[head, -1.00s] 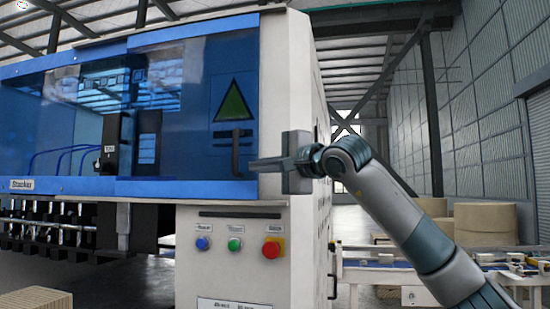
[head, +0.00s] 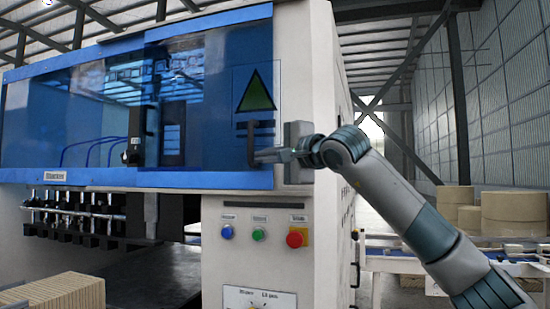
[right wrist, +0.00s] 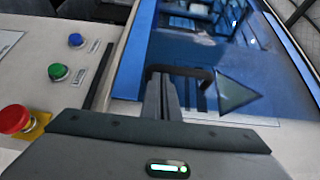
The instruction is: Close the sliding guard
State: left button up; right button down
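The sliding guard (head: 200,110) is a blue see-through panel on the upper front of the white machine. It has a green triangle sign (head: 257,92) and a dark upright handle (head: 252,137) near its right edge. The handle (right wrist: 190,71) also shows in the right wrist view. My right gripper (head: 258,157) reaches in from the right at the handle's lower part. In the right wrist view, its fingers (right wrist: 161,82) look close together, with their tips at the handle; whether they touch it I cannot tell. My left gripper is out of view.
Below the guard, a panel holds blue (head: 227,232), green (head: 259,235) and red (head: 297,237) buttons. A brown stack (head: 60,294) stands at lower left.

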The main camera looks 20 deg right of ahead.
jog(key=w+a, duration=0.6)
jog(key=a, duration=0.3)
jog(key=p, duration=0.4)
send_near(187, 159)
jog(key=w+a, duration=0.3)
jog(key=a, duration=0.1)
jog(key=shift+s+f, duration=0.1)
jog(key=shift+d+f, duration=0.1)
jog(key=shift+d, duration=0.1)
